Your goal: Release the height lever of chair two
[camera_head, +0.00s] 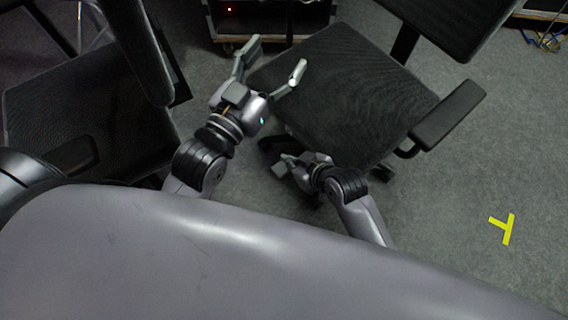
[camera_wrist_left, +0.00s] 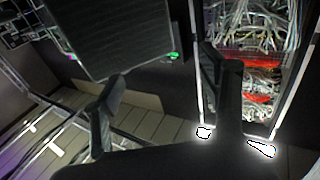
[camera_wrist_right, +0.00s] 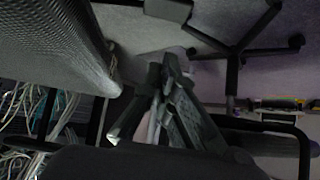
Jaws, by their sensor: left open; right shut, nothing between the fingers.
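A chair with a black mesh seat (camera_head: 345,90) stands at the centre right of the head view. Another dark chair (camera_head: 85,105) stands at the left. I cannot tell from a label which one is chair two. My left gripper (camera_head: 275,56) is open and empty, above the far left edge of the central seat. My right gripper (camera_head: 284,166) is shut and empty, low beside the near left edge of that seat. In the right wrist view its closed fingers (camera_wrist_right: 162,78) are beside a mesh seat (camera_wrist_right: 45,50). I cannot make out the height lever for certain.
The central chair's armrest (camera_head: 448,115) and backrest (camera_head: 445,20) stick out to the right. A rack full of cables (camera_wrist_left: 250,75) stands beyond the left gripper. Chair base legs (camera_wrist_right: 235,58) show in the right wrist view. Open floor with a yellow tape mark (camera_head: 505,228) lies right.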

